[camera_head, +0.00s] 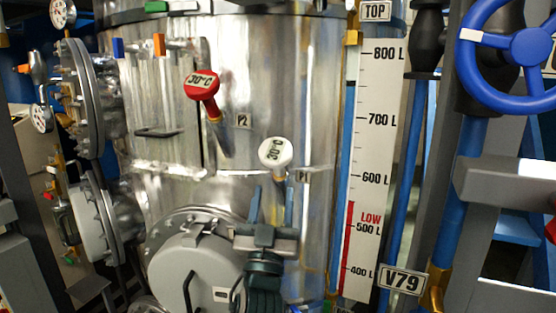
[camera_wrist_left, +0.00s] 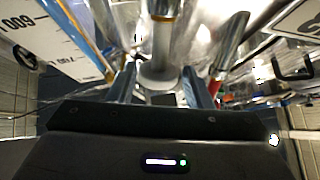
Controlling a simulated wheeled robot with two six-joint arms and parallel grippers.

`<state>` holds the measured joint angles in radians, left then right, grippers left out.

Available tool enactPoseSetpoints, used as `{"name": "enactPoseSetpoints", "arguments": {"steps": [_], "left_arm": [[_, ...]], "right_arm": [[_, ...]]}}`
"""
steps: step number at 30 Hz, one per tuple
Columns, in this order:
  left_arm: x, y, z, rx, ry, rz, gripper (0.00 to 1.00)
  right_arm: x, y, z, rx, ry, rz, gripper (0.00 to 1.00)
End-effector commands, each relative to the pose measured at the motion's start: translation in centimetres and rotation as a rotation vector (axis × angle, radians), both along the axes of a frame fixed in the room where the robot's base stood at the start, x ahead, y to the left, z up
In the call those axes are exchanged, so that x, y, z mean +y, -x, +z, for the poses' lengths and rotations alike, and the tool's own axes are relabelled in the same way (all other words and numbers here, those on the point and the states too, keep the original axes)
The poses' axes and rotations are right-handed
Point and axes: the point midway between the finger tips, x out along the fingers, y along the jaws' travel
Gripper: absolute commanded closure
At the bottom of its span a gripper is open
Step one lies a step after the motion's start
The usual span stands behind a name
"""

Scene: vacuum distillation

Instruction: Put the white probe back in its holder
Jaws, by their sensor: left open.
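The white probe (camera_head: 275,153) has a round head reading 30°C and sits in front of the steel tank beside the P1 label (camera_head: 303,177). In the left wrist view, its pale head (camera_wrist_left: 158,78) lies between the finger lines, with a stem running to a gold ring. I cannot tell how deep it sits in its holder. My left gripper (camera_head: 271,204) is just below the head, fingers pointing up, open and apparently not touching it. The fingers also show in the left wrist view (camera_wrist_left: 159,88). My right gripper is not in view.
A red probe (camera_head: 202,84) sits up and left by the P2 label (camera_head: 243,121). A round grey hatch (camera_head: 180,270) is at the lower left of the tank. A level scale (camera_head: 375,150) and a blue valve wheel (camera_head: 528,47) stand to the right.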

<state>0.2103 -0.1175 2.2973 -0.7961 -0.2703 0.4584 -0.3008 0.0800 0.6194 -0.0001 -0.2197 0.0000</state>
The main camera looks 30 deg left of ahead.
Motion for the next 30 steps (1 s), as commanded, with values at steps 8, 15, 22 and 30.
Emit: {"name": "enactPoseSetpoints", "arguments": {"steps": [8, 15, 22, 30], "left_arm": [[1.0, -3.0, 2.7, 0.0, -0.002, 0.003, 0.55], [1.5, -4.4, 3.9, 0.001, -0.001, 0.002, 0.55], [1.6, -4.7, 4.1, 0.002, 0.001, 0.001, 0.55], [1.6, -4.7, 4.1, 0.002, 0.001, 0.001, 0.66]], "right_arm": [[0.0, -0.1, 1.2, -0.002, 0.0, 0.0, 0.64], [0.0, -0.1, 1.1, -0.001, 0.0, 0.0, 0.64], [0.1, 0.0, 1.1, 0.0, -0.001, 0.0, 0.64], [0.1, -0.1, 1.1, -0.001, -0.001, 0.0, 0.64]]}}
